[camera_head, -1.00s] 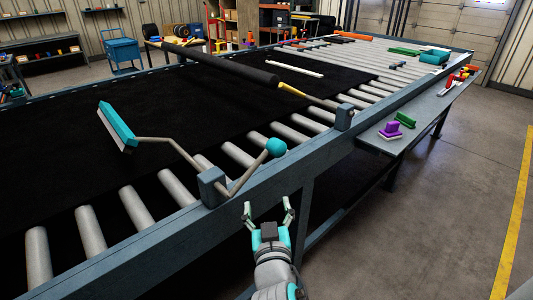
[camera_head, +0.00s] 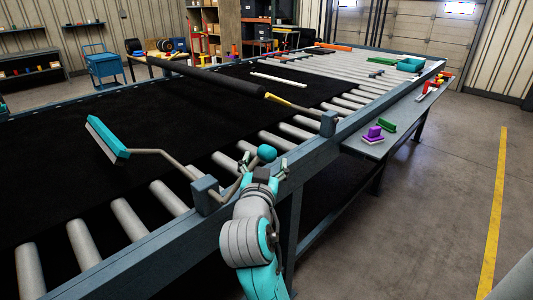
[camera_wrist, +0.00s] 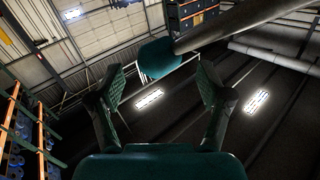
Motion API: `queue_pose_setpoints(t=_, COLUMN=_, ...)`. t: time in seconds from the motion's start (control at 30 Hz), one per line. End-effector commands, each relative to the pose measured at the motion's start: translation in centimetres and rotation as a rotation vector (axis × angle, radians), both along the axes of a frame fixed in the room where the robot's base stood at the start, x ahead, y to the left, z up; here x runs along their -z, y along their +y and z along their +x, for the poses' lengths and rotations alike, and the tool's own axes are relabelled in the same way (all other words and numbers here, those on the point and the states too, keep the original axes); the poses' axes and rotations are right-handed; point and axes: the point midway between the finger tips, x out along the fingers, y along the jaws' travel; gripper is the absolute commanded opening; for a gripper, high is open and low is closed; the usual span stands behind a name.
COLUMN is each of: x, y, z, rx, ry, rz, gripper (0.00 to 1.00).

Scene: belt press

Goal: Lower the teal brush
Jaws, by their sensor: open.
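The teal brush (camera_head: 107,139) is raised and tilted above the black belt at the left end of a bent metal lever. The lever (camera_head: 160,153) passes through a grey pivot block (camera_head: 205,193) on the near rail and ends in a teal ball knob (camera_head: 266,152). My gripper (camera_head: 264,167) is open just below and beside the knob. In the wrist view my open fingers (camera_wrist: 160,95) point toward the knob (camera_wrist: 158,59), which lies ahead between and beyond the fingertips, with the lever (camera_wrist: 225,28) running off to the upper right. I see no contact with the knob.
The blue-grey conveyor frame (camera_head: 165,245) runs along the near side with bare rollers (camera_head: 128,217). A second grey block (camera_head: 328,122) and a yellow-handled bar (camera_head: 287,101) stand farther along. A side shelf (camera_head: 365,150) holds purple and green brushes. Floor at right is clear.

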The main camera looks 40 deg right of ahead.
Motion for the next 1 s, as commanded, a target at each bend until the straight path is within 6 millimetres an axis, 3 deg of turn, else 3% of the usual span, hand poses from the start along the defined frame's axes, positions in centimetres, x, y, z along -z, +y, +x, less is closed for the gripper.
queue_pose_setpoints(t=0.3, x=0.0, y=-3.1, z=2.5, rx=0.0, ry=0.0, rz=-0.001, gripper=0.78)
queue_pose_setpoints(t=0.7, x=0.0, y=-3.5, z=2.9, rx=-0.001, ry=0.0, rz=-0.002, gripper=0.76)
queue_pose_setpoints(t=1.0, x=0.0, y=-3.5, z=2.8, rx=0.0, ry=0.001, rz=-0.001, gripper=0.01)
